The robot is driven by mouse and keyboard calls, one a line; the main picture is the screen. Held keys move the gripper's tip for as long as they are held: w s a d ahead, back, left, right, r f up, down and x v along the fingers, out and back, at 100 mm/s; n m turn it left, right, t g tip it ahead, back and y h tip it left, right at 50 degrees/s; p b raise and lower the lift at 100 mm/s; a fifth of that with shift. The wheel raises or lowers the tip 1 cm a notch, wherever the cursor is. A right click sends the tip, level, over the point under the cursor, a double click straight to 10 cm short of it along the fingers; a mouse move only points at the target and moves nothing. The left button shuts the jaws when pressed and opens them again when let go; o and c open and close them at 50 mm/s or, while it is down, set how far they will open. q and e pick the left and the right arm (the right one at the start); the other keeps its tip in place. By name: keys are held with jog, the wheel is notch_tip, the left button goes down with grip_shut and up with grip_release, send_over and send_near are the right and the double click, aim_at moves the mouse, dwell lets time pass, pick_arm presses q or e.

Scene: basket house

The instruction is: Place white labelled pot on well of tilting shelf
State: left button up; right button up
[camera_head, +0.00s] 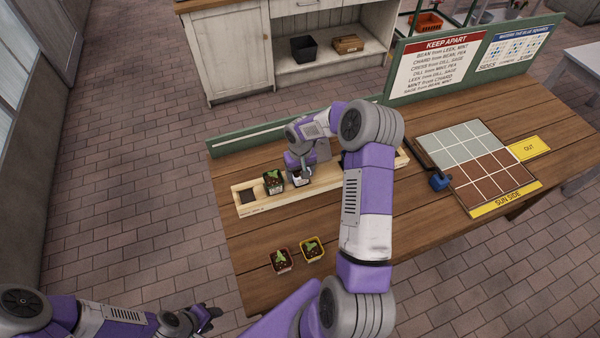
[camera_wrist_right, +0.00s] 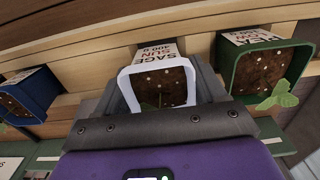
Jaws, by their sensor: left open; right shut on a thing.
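The white pot (camera_wrist_right: 128,88), with a label reading SAGE SUN and dark soil inside, is between the fingers of my right gripper (camera_wrist_right: 160,88) in the right wrist view. In the head view the white pot (camera_head: 300,179) is under my right gripper (camera_head: 299,172), at the long wooden shelf (camera_head: 312,190). I cannot tell whether its base rests in a well. A dark green pot (camera_head: 272,181) with a seedling stands just left of it on the shelf. My left gripper (camera_head: 207,316) is open and empty, low at left.
The right wrist view shows a blue pot (camera_wrist_right: 28,97) at left and the green pot (camera_wrist_right: 262,72) close at right. Two seedling pots (camera_head: 281,261) (camera_head: 313,250) stand at the table's front. A grid board (camera_head: 470,150) lies at right. My right arm hides part of the shelf.

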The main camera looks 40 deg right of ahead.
jog(key=shift+f, duration=0.15)
jog(key=shift+f, duration=0.1)
jog(key=o, duration=1.4)
jog(key=shift+c, duration=0.2)
notch_tip(320, 180, up, 12)
jog(key=shift+r, duration=0.15)
